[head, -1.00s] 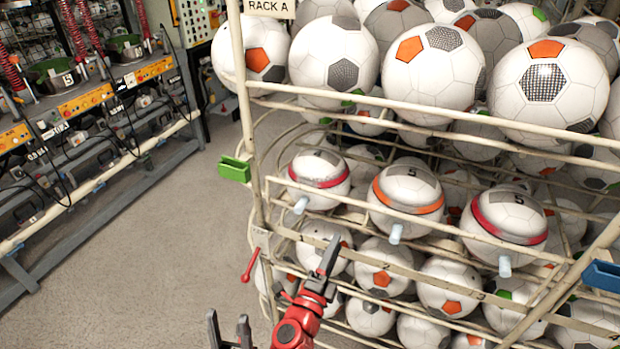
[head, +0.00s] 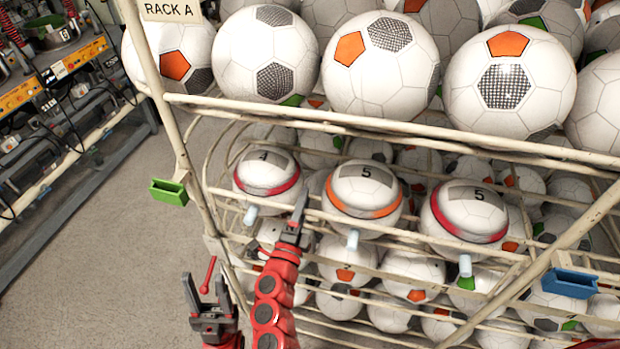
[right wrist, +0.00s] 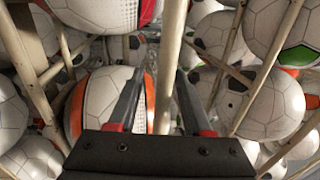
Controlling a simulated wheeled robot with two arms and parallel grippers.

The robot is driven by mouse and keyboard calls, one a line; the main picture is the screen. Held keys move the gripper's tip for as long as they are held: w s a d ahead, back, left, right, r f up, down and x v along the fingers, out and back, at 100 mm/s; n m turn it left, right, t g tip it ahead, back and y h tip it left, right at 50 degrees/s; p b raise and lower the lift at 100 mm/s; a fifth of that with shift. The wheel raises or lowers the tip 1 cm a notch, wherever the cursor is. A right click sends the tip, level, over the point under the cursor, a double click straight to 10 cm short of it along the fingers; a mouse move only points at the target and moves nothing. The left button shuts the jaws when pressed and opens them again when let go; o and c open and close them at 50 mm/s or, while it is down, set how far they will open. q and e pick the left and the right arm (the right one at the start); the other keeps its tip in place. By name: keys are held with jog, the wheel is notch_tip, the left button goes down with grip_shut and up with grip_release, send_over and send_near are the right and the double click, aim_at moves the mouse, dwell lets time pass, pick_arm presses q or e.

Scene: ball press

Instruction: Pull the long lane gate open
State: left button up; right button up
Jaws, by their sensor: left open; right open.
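Pale rails run across the front of the rack's middle level; I cannot tell for certain which is the long lane gate. Three banded balls rest behind them: one pink-red (head: 267,178), one orange (head: 363,193), one red (head: 470,207). A short pale peg (head: 352,240) sticks out below the orange-banded ball. My right gripper (head: 298,215) is open at the rack front, between the first two balls. In the right wrist view a pale bar (right wrist: 166,60) shows between its open fingers; contact is unclear.
A green bracket (head: 169,192) and a blue bracket (head: 569,283) sit on the rack's posts. Large balls fill the top level. Grey floor (head: 100,260) is clear at left, before a machine bench (head: 60,170).

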jog(key=shift+w+d+r, duration=0.15)
jog(key=shift+w+r, duration=0.05)
jog(key=shift+w, duration=0.1)
jog(key=shift+s+r, duration=0.1)
jog(key=shift+c, duration=0.9)
grip_shut()
